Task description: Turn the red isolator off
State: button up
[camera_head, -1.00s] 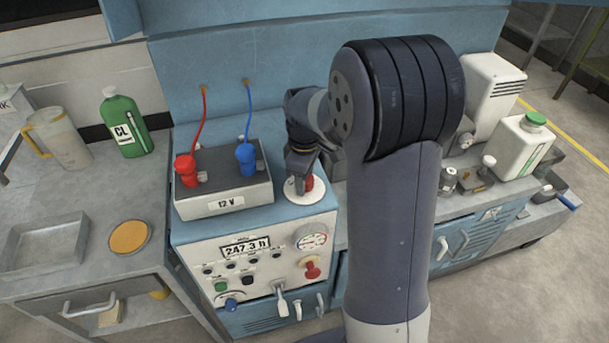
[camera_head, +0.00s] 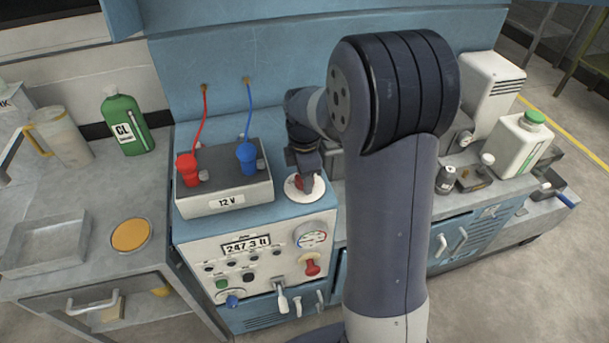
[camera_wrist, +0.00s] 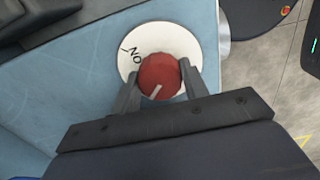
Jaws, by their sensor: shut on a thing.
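The red isolator (camera_wrist: 161,75) is a round red knob with a pale pointer line, on a white round plate (camera_wrist: 150,38) lettered "ON". In the wrist view my gripper (camera_wrist: 159,84) has one finger on each side of the knob and is shut on it. The pointer line slants toward the lower left of that view, away from the lettering. In the head view the isolator's white plate (camera_head: 318,187) is on the blue cabinet top, and my gripper (camera_head: 304,181) covers most of the knob.
A 12 V battery (camera_head: 224,180) with red and blue terminal clamps stands left of the isolator. The front panel (camera_head: 262,262) below has a gauge, buttons, a lever and a red knob. White containers stand at the right. My arm blocks the middle of the head view.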

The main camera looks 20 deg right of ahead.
dwell(0.4)
jog(key=o, duration=1)
notch_tip(320, 180, up, 11)
jog(key=shift+f, duration=0.1)
notch_tip(320, 180, down, 11)
jog(key=shift+r, duration=0.1)
dwell(0.5)
